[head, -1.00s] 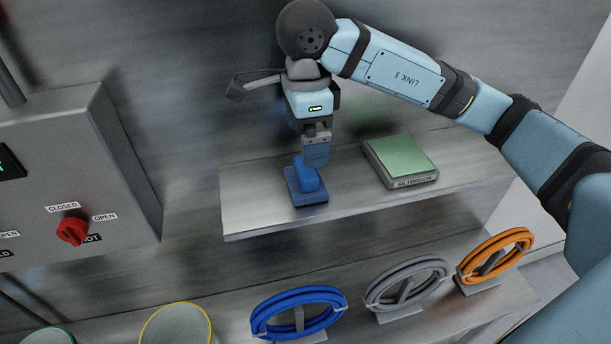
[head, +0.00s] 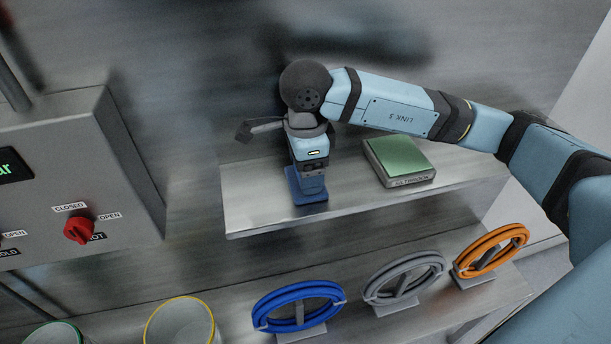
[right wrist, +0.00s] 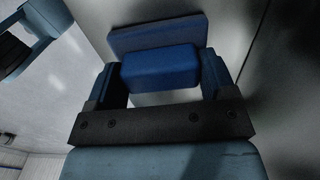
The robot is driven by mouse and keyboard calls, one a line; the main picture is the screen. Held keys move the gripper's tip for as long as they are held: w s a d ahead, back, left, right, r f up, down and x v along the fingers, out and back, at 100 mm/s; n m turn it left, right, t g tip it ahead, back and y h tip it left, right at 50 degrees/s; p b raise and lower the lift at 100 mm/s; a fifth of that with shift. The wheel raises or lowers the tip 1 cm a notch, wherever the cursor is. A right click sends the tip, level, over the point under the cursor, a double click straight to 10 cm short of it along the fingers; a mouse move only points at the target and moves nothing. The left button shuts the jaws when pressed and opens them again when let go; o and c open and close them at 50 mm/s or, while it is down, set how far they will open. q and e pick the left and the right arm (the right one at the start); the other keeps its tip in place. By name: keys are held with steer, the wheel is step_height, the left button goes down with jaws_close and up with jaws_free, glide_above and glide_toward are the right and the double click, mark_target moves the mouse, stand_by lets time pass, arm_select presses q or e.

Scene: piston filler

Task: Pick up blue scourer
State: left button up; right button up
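The blue scourer is a flat dark blue base (head: 309,197) with a raised blue block as its handle. It lies on the upper steel shelf. My right gripper (head: 311,183) is lowered onto it from above and hides most of it in the head view. In the right wrist view the raised block (right wrist: 160,69) sits between the two fingers of my right gripper (right wrist: 163,78), with the base (right wrist: 157,33) beyond. The fingers are apart on either side of the block with almost no gap showing. I cannot tell whether they press on it. My left gripper is not in view.
A grey box with a green top (head: 400,160) stands to the right on the shelf (head: 250,210). Blue (head: 299,306), grey (head: 404,278) and orange (head: 489,251) hose coils stand on the ledge below. A control box with a red knob (head: 79,229) is at left.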

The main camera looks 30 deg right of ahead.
steer(key=c, duration=0.4)
steer(key=shift+r, duration=0.1)
step_height(320, 180, up, 20)
steer(key=shift+f+b, duration=0.1)
steer(key=shift+b, duration=0.8)
